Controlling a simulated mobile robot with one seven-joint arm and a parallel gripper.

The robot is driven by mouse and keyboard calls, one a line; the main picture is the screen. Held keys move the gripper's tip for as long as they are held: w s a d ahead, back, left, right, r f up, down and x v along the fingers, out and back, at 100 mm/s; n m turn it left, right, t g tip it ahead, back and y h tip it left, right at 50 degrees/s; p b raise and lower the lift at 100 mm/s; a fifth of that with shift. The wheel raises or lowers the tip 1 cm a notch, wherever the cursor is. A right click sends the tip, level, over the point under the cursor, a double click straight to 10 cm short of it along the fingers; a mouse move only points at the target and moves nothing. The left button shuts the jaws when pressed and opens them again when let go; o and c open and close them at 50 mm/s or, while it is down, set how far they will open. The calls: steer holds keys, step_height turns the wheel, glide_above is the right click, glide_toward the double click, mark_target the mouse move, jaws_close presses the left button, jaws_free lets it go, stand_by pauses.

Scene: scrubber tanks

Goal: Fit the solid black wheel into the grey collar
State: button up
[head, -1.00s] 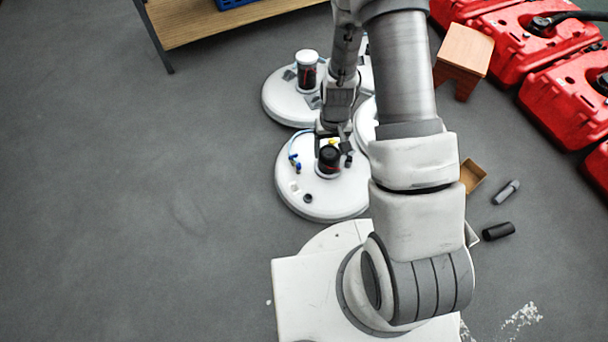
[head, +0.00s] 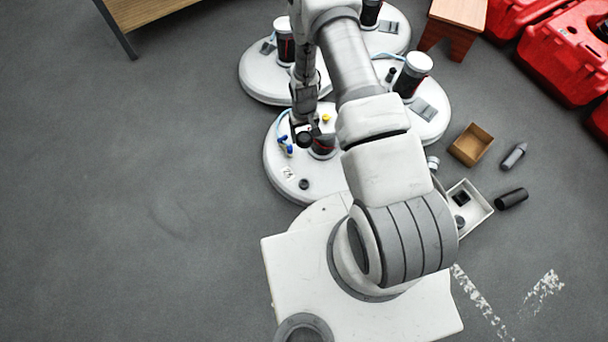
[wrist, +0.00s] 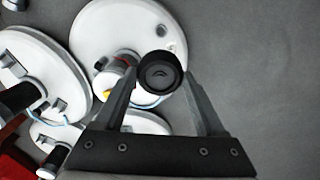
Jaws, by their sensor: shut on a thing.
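My gripper (wrist: 160,78) is shut on the solid black wheel (wrist: 160,72), which shows its round face between the fingertips in the wrist view. In the head view my gripper (head: 304,133) hangs over the nearest white round tank (head: 277,165), with the dark wheel (head: 304,141) at its tip. A small dark grey ring (head: 304,184) on that tank's lid may be the grey collar. It seems to show in the wrist view too (wrist: 172,47), beyond the wheel and apart from it. My arm hides part of the tank.
Blue-handled fittings (head: 285,147), a yellow cap (head: 326,118) and a dark canister (head: 323,150) stand on the same lid. Other tanks (head: 262,75) crowd behind. A brown box (head: 471,145), white tray (head: 482,213) and black cylinder (head: 511,198) lie right. The left floor is clear.

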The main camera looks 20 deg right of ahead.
step_height(320, 180, down, 31)
steer(key=b, duration=1.3)
steer(key=shift+f, duration=0.2)
steer(key=shift+f, duration=0.4)
steer(key=shift+f, duration=0.3)
steer(key=shift+f, duration=1.15)
stand_by(1.0)
steer(key=shift+c, duration=0.6)
steer(key=o, duration=1.5)
steer(key=shift+s, duration=0.1)
